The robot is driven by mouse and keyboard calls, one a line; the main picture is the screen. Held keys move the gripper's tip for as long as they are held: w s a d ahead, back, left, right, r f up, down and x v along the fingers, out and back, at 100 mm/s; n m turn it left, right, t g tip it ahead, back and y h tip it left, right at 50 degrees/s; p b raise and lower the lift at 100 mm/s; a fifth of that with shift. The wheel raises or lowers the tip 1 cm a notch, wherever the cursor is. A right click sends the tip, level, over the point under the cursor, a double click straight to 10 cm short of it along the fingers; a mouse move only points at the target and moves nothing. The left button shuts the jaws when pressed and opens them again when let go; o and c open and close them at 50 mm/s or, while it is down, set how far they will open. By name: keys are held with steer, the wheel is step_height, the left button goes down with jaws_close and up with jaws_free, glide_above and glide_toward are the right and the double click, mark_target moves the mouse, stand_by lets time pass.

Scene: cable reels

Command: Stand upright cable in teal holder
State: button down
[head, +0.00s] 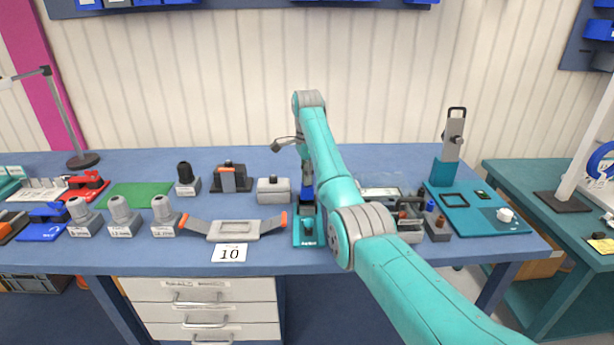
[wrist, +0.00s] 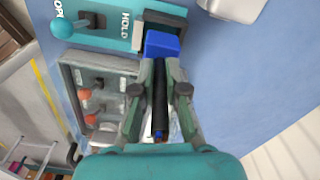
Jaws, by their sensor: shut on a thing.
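My gripper (wrist: 160,75) is shut on a dark, slim cable (wrist: 159,108) with a blue block-shaped end (wrist: 165,45). In the wrist view the cable lies between the two fingers, and the blue end sticks out beyond the fingertips. The blue end also shows in the head view (head: 307,192), below my wrist. The teal holder (wrist: 112,32) has a lever, a round teal knob and the words OPEN and HOLD. In the head view the holder (head: 298,236) stands near the table's front. The blue end overlaps the holder's dark slot; I cannot tell whether it is inside.
A grey tray of small parts (wrist: 75,75) lies close beside the holder; my arm partly hides this area in the head view. A grey block (head: 273,190) and a grey bracket with orange ends (head: 232,230) stand left. A teal board (head: 480,222) lies right.

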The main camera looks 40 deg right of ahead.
mark_target(307, 188)
steer(key=shift+f, duration=1.05)
steer(key=shift+f, duration=0.15)
steer(key=shift+f, duration=1)
steer(key=c, duration=1.1)
jaws_free()
step_height(307, 188, up, 8)
steer(key=shift+f, duration=0.25)
